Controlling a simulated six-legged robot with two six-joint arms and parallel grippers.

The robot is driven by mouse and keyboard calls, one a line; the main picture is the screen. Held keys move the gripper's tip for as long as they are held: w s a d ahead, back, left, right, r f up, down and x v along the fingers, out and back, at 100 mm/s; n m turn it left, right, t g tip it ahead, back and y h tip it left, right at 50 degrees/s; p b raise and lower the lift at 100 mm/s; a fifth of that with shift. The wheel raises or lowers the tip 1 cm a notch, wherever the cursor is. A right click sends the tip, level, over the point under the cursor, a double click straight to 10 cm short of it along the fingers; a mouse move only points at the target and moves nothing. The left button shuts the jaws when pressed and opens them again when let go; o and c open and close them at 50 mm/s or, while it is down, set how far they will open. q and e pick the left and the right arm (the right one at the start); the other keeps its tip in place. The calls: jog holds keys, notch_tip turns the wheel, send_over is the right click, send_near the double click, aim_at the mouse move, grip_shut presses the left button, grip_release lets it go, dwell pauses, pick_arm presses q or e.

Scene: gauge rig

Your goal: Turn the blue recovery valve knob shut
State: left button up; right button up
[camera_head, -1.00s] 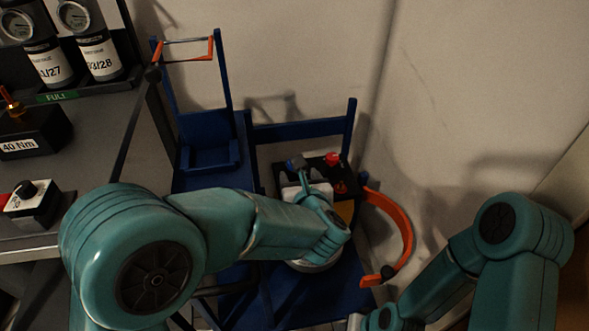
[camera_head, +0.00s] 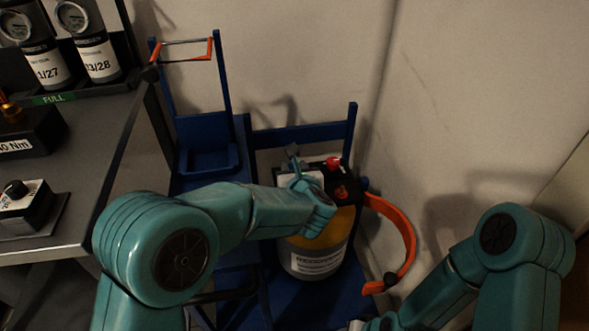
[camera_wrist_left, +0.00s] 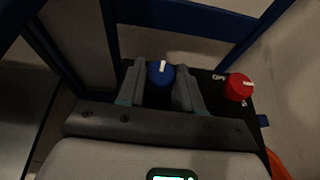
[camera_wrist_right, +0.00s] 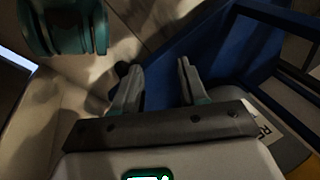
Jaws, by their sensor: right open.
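The blue recovery valve knob (camera_wrist_left: 160,73) has a white mark on top and sits between the two fingers of my left gripper (camera_wrist_left: 160,80) in the left wrist view. In the head view my left gripper (camera_head: 292,158) reaches over the top of the yellow and grey cylinder (camera_head: 318,262), and the blue knob is hidden there. A red knob (camera_wrist_left: 238,87) stands to the right of the blue one, and it also shows in the head view (camera_head: 333,162). My right gripper (camera_wrist_right: 158,75) is open and empty.
The cylinder stands in a blue frame (camera_head: 302,130) against the wall, with an open orange strap (camera_head: 405,240) at its right. A grey bench (camera_head: 95,150) with gauges and a dial box (camera_head: 25,203) is at the left. A blue rack (camera_head: 205,145) stands between.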

pick_arm(q)
jog(key=shift+a+m+h+b, duration=0.25)
jog(key=shift+m+h+b, duration=0.55)
jog(key=shift+h+b, duration=0.1)
jog(key=shift+r+m+h, duration=0.1)
jog(key=shift+m+h, duration=0.7)
jog(key=shift+h, duration=0.1)
pick_arm(e)
jog(key=shift+w+d+f, duration=0.1)
jog(key=shift+w+f, duration=0.35)
jog(key=shift+f, duration=0.2)
pick_arm(q)
jog(key=o, duration=1)
jog(key=shift+o, duration=0.2)
notch_tip(320, 180, up, 20)
jog(key=p, duration=1.1)
pick_arm(e)
jog(key=s+a+r+g, duration=0.1)
jog(key=s+r, duration=0.4)
jog(key=r, duration=0.5)
jog(key=shift+s+a+g+y, duration=0.25)
jog(key=shift+a+g+y, duration=0.05)
jog(key=shift+a+g, duration=0.1)
